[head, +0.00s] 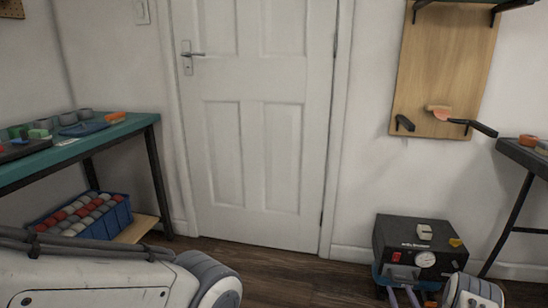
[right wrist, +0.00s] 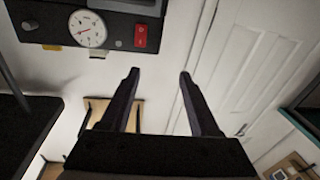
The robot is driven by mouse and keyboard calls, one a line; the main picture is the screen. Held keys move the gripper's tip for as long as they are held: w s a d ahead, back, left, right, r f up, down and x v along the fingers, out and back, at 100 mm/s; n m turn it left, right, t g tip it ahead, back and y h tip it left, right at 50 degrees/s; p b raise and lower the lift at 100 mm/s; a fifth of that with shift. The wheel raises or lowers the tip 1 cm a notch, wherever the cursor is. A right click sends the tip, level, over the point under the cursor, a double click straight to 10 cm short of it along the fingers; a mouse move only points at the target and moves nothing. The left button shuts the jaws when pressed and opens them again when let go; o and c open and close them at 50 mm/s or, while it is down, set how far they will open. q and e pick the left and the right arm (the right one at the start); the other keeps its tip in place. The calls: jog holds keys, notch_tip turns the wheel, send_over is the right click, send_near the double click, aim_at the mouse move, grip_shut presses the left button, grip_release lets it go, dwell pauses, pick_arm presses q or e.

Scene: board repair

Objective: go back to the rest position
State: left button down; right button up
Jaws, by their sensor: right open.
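My right gripper (head: 404,285) is low at the right of the head view, in front of a black box with a gauge (head: 412,240). In the right wrist view the two dark fingers of my right gripper (right wrist: 158,74) stand well apart with nothing between them. The black box (right wrist: 120,28) shows there upside down at the upper left, with its dial and red switch. Whether the fingers touch the box cannot be told. My left gripper is not in view; only part of my left arm shows at the lower left of the head view.
A green-topped bench (head: 130,122) with small items stands at the left, with a blue crate (head: 100,226) of red and grey pieces below. A closed white door (head: 256,130) is behind. A wooden panel (head: 440,60) hangs on the wall. A dark table (head: 520,155) edges in at right.

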jog(key=w+a+r+n+g+y+p, duration=0.2)
jog(key=w+a+r+g+y, duration=0.15)
jog(key=w+a+r, duration=0.75)
jog(key=s+a+r+n+g+p, duration=0.1)
jog(key=s+a+r+g, duration=0.3)
jog(key=a, duration=0.5)
jog(key=s+a+r+n+g+p, duration=0.15)
jog(key=s+a+r, duration=0.25)
jog(key=a+r, duration=0.4)
jog(key=s+a+r+g, duration=0.25)
jog(key=s+a, duration=0.25)
jog(key=s, duration=0.3)
jog(key=s+a+r+g, duration=0.1)
jog(key=s+a+r, duration=0.25)
jog(key=s, duration=0.45)
jog(key=s+r+n+g+p, duration=0.1)
jog(key=s+r+n+g, duration=0.15)
jog(key=s, duration=0.95)
jog(key=s+r+n+g+p, duration=0.1)
jog(key=s+r+g, duration=0.15)
jog(key=s, duration=0.95)
notch_tip(320, 180, up, 38)
jog(key=p, duration=3.8)
jog(key=shift+w+a+f+g, duration=0.15)
jog(key=shift+a+g, duration=0.2)
jog(key=shift+a, duration=0.05)
